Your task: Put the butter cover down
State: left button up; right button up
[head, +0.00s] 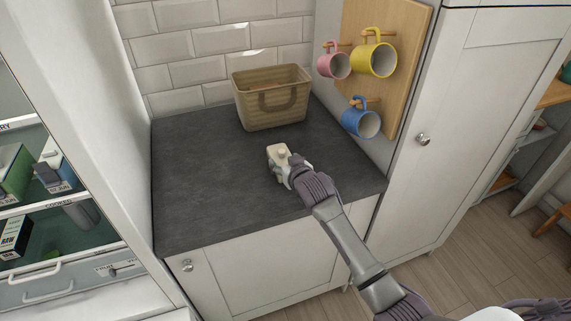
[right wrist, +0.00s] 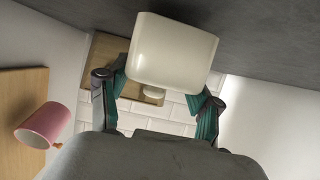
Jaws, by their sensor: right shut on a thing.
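The butter cover (head: 278,156) is a small cream block with a round knob. My right gripper (head: 291,170) is shut on it, over the middle-right of the slate worktop (head: 205,185). In the right wrist view the cover (right wrist: 172,52) sits between the two green-padded fingers (right wrist: 160,88), with its knob towards the bottom of the picture. The cover is close to the worktop; I cannot tell whether it touches. No butter or butter dish shows. My left gripper is not in view.
A tan basket (head: 272,108) stands at the back of the worktop. Pink (head: 333,65), yellow (head: 374,59) and blue (head: 361,121) mugs hang on a wooden board (head: 407,75) at the right. The worktop's left and front are clear. An open shelf cabinet (head: 62,225) stands at the left.

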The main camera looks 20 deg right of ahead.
jog(key=shift+f, duration=0.6)
jog(key=o, duration=1.2)
jog(key=shift+f, duration=0.15)
jog(key=shift+o, duration=0.2)
jog(key=b+v, duration=0.1)
jog(key=v, duration=1.1)
jog(key=shift+d, duration=0.1)
